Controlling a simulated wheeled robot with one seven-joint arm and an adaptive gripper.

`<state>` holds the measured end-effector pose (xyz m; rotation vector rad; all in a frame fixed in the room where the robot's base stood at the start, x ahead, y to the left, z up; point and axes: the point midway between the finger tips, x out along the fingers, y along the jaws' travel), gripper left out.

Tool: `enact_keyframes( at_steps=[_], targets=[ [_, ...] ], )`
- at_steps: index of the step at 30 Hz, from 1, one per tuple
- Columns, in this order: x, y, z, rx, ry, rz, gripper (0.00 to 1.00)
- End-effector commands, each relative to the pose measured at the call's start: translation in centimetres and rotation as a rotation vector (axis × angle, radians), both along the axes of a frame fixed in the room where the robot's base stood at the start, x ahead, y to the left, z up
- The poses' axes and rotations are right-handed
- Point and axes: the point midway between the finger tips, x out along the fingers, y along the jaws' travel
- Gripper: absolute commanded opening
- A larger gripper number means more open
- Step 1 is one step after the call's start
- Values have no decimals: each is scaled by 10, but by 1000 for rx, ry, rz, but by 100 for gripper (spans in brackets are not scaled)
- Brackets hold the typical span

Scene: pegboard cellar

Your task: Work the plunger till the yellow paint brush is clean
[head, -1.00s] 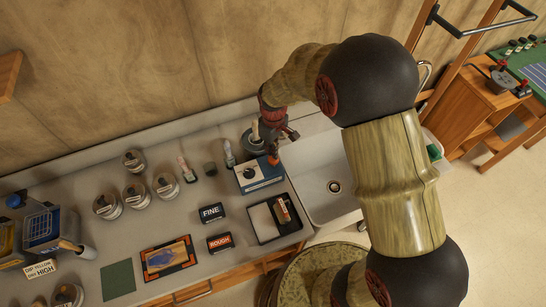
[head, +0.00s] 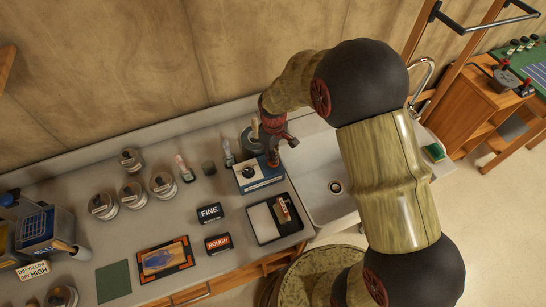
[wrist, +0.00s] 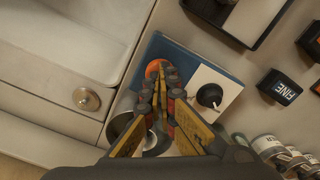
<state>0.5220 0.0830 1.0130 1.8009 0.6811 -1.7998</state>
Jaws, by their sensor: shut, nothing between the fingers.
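A blue and white box (head: 262,182) with a black knob stands on the counter beside the sink. In the wrist view the box (wrist: 196,60) shows an orange round plunger top (wrist: 153,67) at one end, partly covered by my fingertips. My gripper (head: 273,162) points down at that end; it also shows in the wrist view (wrist: 163,68), its fingers together and empty. Whether they touch the orange top or press it down I cannot tell. A wooden handle (head: 255,129) stands in a dark pot (head: 247,142) behind my gripper. I cannot tell which brush is the yellow one, or its bristles.
The sink (head: 325,175) lies right of the box. A tray (head: 262,236) with a wooden-handled tool is in front. A framed picture (head: 166,259) lies near the front edge.

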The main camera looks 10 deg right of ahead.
Motion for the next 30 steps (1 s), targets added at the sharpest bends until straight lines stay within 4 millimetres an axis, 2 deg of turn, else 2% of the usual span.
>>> enact_keyframes(
  at_steps=[2,7,21,30],
  targets=[
    [-1,0,-7,-1,2,0,0],
    [-1,0,-1,0,1,0,0],
    [0,0,31,0,1,0,0],
    [0,0,31,0,1,0,0]
  ],
)
